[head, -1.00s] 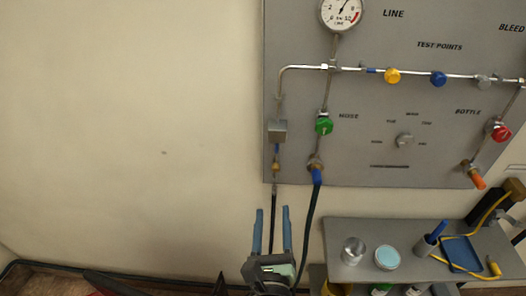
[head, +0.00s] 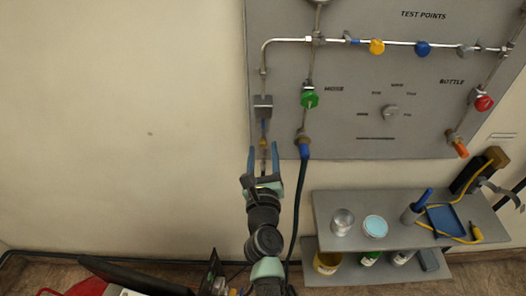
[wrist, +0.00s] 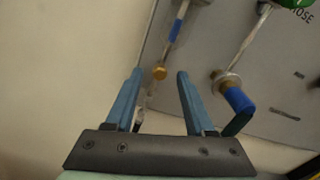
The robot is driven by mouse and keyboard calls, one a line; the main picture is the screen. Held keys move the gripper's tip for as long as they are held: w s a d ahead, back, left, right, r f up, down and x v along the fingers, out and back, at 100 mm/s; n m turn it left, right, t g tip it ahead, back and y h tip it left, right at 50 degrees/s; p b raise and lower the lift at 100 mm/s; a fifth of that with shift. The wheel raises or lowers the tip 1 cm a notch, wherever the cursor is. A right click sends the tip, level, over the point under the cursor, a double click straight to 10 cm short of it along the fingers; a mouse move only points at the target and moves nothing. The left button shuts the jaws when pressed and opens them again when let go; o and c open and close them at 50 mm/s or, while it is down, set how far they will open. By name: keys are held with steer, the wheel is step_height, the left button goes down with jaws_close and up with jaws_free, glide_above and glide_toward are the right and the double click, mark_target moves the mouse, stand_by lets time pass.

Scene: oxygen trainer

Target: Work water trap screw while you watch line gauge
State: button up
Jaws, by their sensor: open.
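The water trap is a grey block (head: 263,107) at the panel's lower left, with a blue section and a small brass screw (head: 263,141) hanging below it. In the wrist view the brass screw (wrist: 159,73) appears between the fingertips, with the blue section above it. My gripper (head: 263,147) is open, its two blue fingers pointing up just beneath the screw. The depth between tips and screw is hard to tell. The line gauge (head: 318,2) is cut off at the top edge of the head view; its dial face cannot be read.
A green valve knob (head: 310,99) and a blue-ended dark hose (head: 303,152) are close to the right of my gripper. A grey shelf (head: 322,208) with a metal cup, a light-blue-topped jar and tools stands lower right. The wall at left is clear.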

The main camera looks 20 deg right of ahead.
steer(key=shift+w+d, duration=0.15)
steer(key=shift+w, duration=0.25)
jaws_close()
